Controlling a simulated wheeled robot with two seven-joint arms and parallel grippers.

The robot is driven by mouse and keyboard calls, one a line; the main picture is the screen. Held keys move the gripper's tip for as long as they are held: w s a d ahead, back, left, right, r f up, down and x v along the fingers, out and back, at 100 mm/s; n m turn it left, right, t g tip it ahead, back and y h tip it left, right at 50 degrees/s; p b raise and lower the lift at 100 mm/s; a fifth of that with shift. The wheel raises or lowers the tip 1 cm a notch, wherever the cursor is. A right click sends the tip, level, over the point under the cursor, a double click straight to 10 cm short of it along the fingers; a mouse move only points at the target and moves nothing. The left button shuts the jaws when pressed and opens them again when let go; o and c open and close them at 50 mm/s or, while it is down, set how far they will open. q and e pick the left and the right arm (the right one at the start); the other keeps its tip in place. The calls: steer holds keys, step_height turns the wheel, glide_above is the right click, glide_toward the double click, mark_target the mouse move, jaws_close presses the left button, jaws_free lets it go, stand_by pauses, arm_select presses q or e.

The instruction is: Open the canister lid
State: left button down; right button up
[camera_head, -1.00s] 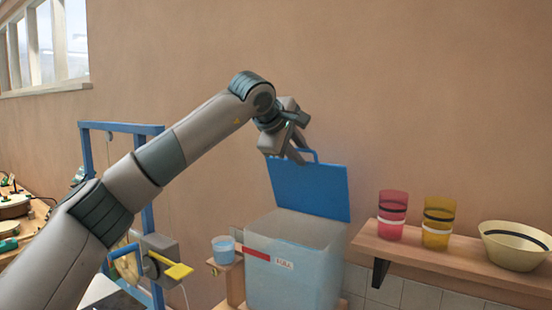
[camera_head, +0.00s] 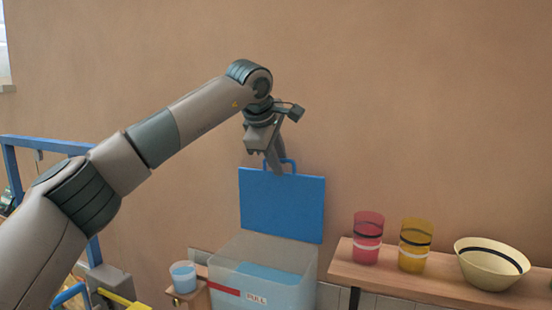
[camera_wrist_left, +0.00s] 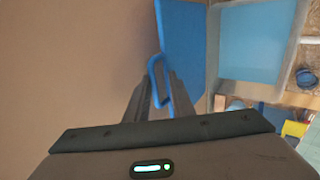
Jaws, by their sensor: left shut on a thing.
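The canister (camera_head: 262,272) is a translucent box with a red band and a label on its front, and blue contents show inside its open top. Its blue lid (camera_head: 282,208) stands upright at the back edge, against the tan wall. My left gripper (camera_head: 278,168) is shut on the handle at the lid's top edge. In the left wrist view the blue handle (camera_wrist_left: 155,75) sits between the two fingers, with the lid (camera_wrist_left: 184,45) beyond and the open canister (camera_wrist_left: 252,45) at the right. My right gripper is not in view.
A wooden shelf (camera_head: 420,284) at the right holds a red cup (camera_head: 367,236), a yellow cup (camera_head: 414,245) and a cream bowl (camera_head: 490,265). A small cup of blue liquid (camera_head: 183,277) stands left of the canister. A blue frame (camera_head: 45,144) is at the far left.

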arm_select(q)
steer(key=shift+f, duration=0.4)
steer(key=c, duration=1.9)
jaws_free()
steer(key=shift+w+d, duration=0.1)
steer(key=shift+w, duration=0.2)
steer(key=b+v, duration=0.6)
steer(key=v, duration=1.1)
steer(key=shift+r, duration=0.2)
